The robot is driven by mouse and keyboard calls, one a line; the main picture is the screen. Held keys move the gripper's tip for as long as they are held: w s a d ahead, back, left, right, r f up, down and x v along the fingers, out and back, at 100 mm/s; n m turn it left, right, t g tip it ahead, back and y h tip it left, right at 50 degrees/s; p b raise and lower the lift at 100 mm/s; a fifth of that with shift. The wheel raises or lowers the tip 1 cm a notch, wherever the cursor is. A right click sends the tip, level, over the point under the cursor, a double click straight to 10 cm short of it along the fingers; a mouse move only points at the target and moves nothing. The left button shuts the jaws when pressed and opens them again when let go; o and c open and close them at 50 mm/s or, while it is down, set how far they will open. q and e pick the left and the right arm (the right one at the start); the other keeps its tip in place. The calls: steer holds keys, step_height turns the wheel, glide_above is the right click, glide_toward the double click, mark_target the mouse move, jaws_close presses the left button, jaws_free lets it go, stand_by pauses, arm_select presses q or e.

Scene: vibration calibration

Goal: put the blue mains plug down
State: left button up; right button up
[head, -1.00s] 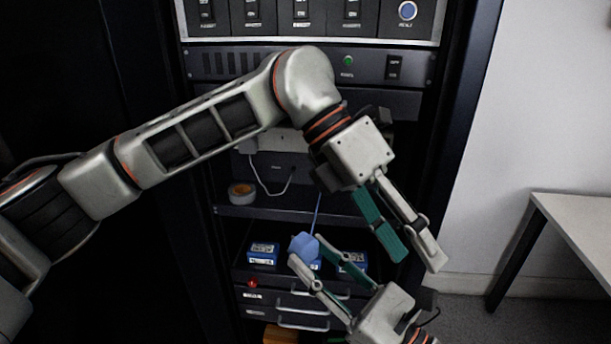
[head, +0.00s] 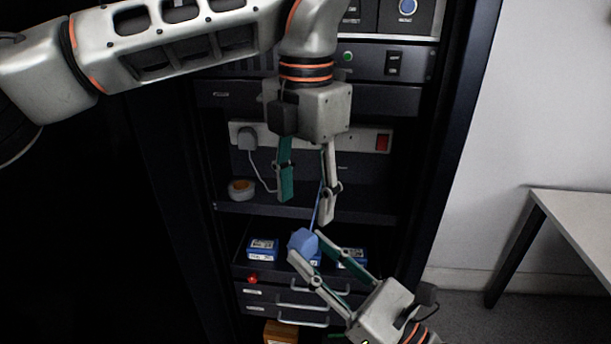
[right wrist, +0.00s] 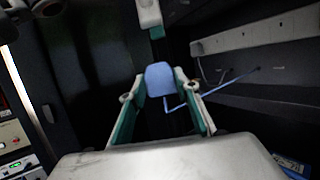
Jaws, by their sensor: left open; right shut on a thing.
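The blue mains plug (head: 303,242) is between the fingers of my right gripper (head: 306,248), which is shut on it in front of the lower shelf. Its blue cord runs up behind my left gripper's finger. In the right wrist view the plug (right wrist: 160,78) sits between the fingertips, with the cord trailing to the right. My left gripper (head: 306,208) is open and empty, pointing down above the plug, apart from it. The cord's far end is hidden in the head view.
A white power strip (head: 365,138) with a red switch and a grey plug (head: 247,138) is at the back of the rack. A tape roll (head: 241,189) lies on the shelf (head: 350,212). Blue boxes (head: 263,249) stand below, above drawers with handles. A table (head: 575,225) is at the right.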

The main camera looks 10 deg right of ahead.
mark_target(304, 232)
arm_select(q)
step_height(304, 232, down, 8)
steer(key=shift+f, duration=0.1)
arm_select(e)
steer(key=shift+s+a, duration=0.15)
arm_select(q)
steer(key=c, duration=1.2)
arm_select(e)
steer(key=o, duration=1.1)
arm_select(q)
steer(key=shift+s, duration=0.1)
arm_select(e)
steer(key=shift+o, duration=0.2)
steer(key=shift+d, duration=0.2)
